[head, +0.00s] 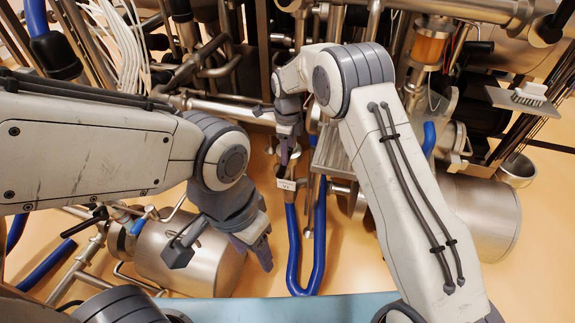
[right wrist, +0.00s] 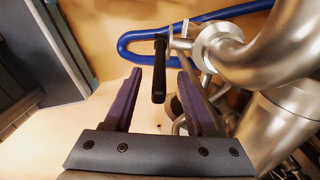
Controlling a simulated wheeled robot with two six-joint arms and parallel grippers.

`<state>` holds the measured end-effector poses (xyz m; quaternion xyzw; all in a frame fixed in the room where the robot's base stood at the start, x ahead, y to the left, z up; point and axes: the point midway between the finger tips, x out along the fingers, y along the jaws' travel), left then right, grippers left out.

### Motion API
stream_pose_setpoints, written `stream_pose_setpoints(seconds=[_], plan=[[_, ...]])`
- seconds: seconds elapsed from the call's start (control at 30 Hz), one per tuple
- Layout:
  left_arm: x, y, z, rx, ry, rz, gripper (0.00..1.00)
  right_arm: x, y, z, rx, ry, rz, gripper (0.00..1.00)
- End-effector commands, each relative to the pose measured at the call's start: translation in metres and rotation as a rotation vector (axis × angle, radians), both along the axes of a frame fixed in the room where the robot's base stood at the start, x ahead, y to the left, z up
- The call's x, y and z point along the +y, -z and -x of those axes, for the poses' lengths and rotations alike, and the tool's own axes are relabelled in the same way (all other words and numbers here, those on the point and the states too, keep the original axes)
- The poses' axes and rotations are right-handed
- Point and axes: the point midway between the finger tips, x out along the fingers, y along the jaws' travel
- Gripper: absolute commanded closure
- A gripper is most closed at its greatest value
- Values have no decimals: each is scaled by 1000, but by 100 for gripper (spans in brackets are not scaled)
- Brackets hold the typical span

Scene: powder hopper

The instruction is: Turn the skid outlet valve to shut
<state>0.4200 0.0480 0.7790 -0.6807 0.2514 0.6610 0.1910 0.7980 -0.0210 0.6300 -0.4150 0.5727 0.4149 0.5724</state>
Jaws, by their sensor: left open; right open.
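A black lever handle (right wrist: 159,70) shows in the right wrist view, joined at its far end to a steel valve and pipe (right wrist: 208,45); I take it for the skid outlet valve. My right gripper (right wrist: 159,72) is open, and the lever appears between its two purple fingers with a gap on both sides. How deep it sits between them I cannot tell. In the head view my right gripper (head: 285,160) points down above a small white tag (head: 287,185), and hides the lever. My left gripper (head: 222,254) is open and empty, lower left of it.
Blue hose (head: 292,250) loops below the tag. A steel vessel (head: 165,255) lies behind my left gripper, with a black-handled valve (head: 85,222) to its left. A steel drum (head: 480,215) is at right. Pipes crowd the back.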

Motion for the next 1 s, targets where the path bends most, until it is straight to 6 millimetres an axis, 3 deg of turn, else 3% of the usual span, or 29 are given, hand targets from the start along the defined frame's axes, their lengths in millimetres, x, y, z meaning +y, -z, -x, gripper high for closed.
stream_pose_setpoints(seconds=[0.1, 0.3, 0.67, 0.7, 0.83, 1.0], plan=[[0, 7, 0, 0, 0, 0, 44, 0, 25, 1, 2, -1, 0, 44], [0, 12, 0, 0, 0, 0, 44, 0, 48, 0, 0, -2, 0, 44], [0, 12, 0, 0, 0, 0, 44, 0, 54, 0, 0, -2, -1, 44], [0, 12, 0, 0, 0, 0, 44, 0, 54, 0, 0, -2, -1, 48], [0, 12, 0, 0, 0, 0, 44, 0, 54, 0, 0, -2, 0, 97], [0, 12, 0, 0, 0, 0, 44, 0, 54, 0, 0, -2, 0, 100]])
